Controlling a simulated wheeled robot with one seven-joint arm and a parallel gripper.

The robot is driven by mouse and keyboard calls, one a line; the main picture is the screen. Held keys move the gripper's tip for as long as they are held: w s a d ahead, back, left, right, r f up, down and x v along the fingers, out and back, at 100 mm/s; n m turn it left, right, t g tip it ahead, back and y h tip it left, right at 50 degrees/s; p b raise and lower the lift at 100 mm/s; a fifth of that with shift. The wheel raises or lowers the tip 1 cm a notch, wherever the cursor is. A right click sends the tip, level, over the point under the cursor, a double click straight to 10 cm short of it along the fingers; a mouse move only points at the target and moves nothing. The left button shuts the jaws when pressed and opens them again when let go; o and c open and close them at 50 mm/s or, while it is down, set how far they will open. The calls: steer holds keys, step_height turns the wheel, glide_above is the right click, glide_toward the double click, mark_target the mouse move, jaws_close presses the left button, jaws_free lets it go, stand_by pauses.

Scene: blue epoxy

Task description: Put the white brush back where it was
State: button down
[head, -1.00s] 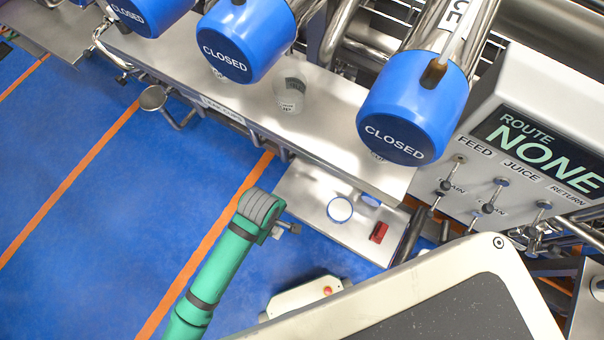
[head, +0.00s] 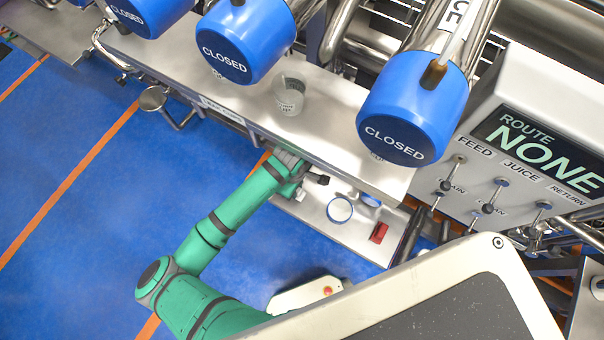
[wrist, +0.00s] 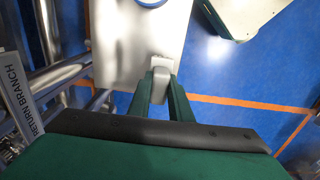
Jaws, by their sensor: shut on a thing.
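My gripper (wrist: 160,88) shows in the wrist view with its two green fingers shut on a small pale grey-white block, which I take to be the white brush (wrist: 160,62). Its bristles cannot be made out. The brush is at the near edge of a low steel shelf (wrist: 125,55); I cannot tell whether it touches the shelf. In the head view my gripper is at the left end of that low shelf (head: 318,212), beside the upper bench edge, and my arm mostly hides its fingers and the brush.
On the low shelf are a blue-rimmed round item (head: 339,210), another blue item (head: 370,200) and a red block (head: 379,232). The upper steel bench (head: 335,125) overhangs it and holds a clear cup (head: 289,97). Blue floor (head: 90,210) is open at left.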

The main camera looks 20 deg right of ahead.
steer(key=d+f, duration=0.1)
steer(key=f, duration=0.1)
steer(key=w+d+f, duration=0.1)
steer(key=f, duration=0.1)
steer(key=w+d+f, duration=0.1)
steer(key=f, duration=0.1)
steer(key=shift+w+f, duration=0.15)
steer(key=shift+f, duration=0.1)
steer(key=shift+d+f, duration=0.1)
steer(key=shift+f, duration=0.15)
steer(key=shift+f, duration=0.15)
steer(key=c, duration=1.6)
jaws_free()
steer(key=shift+r, duration=3.9)
